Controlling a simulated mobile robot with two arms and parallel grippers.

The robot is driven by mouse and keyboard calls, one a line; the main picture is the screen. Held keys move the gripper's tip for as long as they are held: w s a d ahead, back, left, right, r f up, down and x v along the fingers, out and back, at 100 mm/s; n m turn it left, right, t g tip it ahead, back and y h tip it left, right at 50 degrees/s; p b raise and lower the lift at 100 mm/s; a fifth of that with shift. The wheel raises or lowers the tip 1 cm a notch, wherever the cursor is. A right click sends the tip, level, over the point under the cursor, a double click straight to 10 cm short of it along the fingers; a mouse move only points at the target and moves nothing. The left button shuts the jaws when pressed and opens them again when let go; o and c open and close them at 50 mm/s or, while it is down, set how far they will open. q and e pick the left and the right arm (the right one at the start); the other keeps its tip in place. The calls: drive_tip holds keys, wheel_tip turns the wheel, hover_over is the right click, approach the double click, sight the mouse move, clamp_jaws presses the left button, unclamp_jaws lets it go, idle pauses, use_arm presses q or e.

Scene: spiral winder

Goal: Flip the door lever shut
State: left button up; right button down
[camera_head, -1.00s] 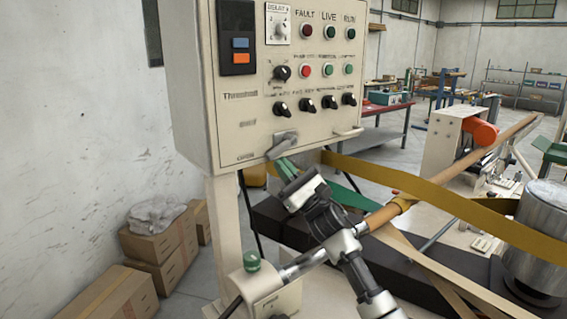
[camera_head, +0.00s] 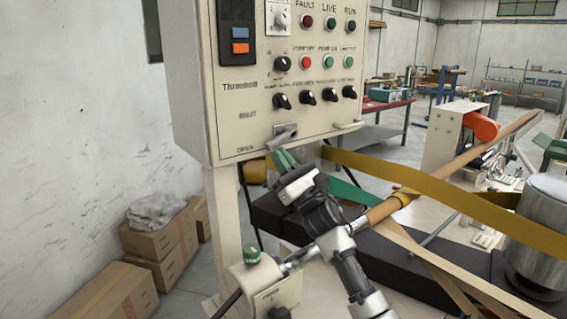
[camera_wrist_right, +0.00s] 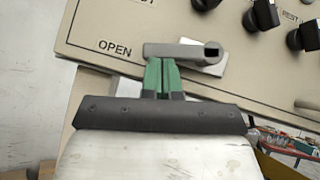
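The door lever (camera_head: 281,140) is a grey handle on a plate at the lower edge of the cream control panel (camera_head: 235,130). In the right wrist view the lever (camera_wrist_right: 175,51) lies nearly level, its free end pointing left toward the printed word OPEN. My right gripper (camera_head: 284,159) has green fingers just below the lever. In the wrist view the fingers (camera_wrist_right: 162,62) are close together, with nothing visible between them. Their tips are at the lever's lower edge; I cannot tell whether they touch it. My left gripper is not in view.
Black knobs (camera_head: 307,97) and coloured buttons sit above the lever. A pale handle (camera_head: 347,126) sticks out to its right. A yellow band (camera_head: 450,196) and a wooden pole (camera_head: 470,160) cross on the right. Cardboard boxes (camera_head: 150,275) stand at the lower left.

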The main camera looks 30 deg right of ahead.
sight(274, 141)
drive_tip(key=m+h, duration=0.2)
drive_tip(key=r+m+t+h+b, duration=0.1)
drive_tip(key=m+h, duration=0.2)
drive_tip(key=a+m+h, duration=0.1)
drive_tip(key=m+h, duration=0.1)
drive_tip(key=m, duration=0.1)
drive_tip(key=shift+a+r+h+b, duration=0.1)
drive_tip(key=shift+r+h+b, duration=0.2)
drive_tip(key=shift+h+b, duration=0.1)
drive_tip(key=m+h, duration=0.1)
drive_tip(key=m, duration=0.1)
drive_tip(key=r+m+h, duration=0.1)
drive_tip(key=m+h, duration=0.2)
drive_tip(key=h, duration=0.1)
drive_tip(key=shift+s+a+r+m, duration=0.1)
drive_tip(key=shift+a+r+m, duration=0.15)
drive_tip(key=shift+m, duration=0.15)
drive_tip(key=shift+a+r+m+g+h+p, duration=0.1)
drive_tip(key=shift+r+m+g+h+p, duration=0.3)
drive_tip(key=shift+m+h, duration=0.45)
drive_tip(key=shift+d+r+m+g+h+p, duration=0.1)
drive_tip(key=shift+m+g+h+p, duration=0.05)
drive_tip(key=shift+m+g+h, duration=0.65)
drive_tip(key=shift+a+r+m+g+h+p, duration=0.1)
drive_tip(key=shift+r+m+g+h+p, duration=0.15)
drive_tip(key=shift+m+h, duration=0.6)
drive_tip(key=shift+m, duration=0.4)
